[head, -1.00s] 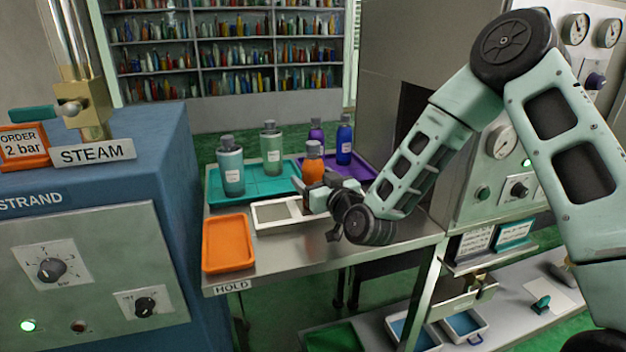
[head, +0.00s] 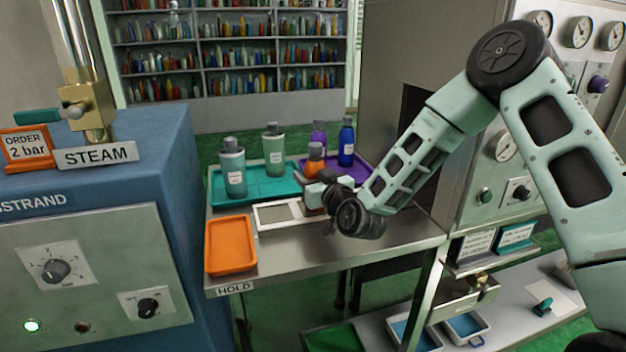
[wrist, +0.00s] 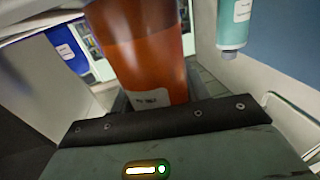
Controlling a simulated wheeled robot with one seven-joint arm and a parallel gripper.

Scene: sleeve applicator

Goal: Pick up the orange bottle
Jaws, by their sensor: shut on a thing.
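The orange bottle (head: 315,161) with a grey cap stands at the near edge of the trays in the head view, its lower part hidden by my gripper. My gripper (head: 318,190) is at the bottle and shut on it. In the wrist view the orange bottle (wrist: 145,50) fills the middle, rising from between the jaws (wrist: 150,100), with a small white label low on its side. Whether its base touches a surface is hidden.
A teal tray (head: 240,192) holds two green bottles left of my gripper. A purple tray (head: 357,170) holds purple and blue bottles (head: 346,143) close behind. An empty orange tray (head: 231,245) and a white-framed plate (head: 275,216) lie on the steel table. A machine stands right.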

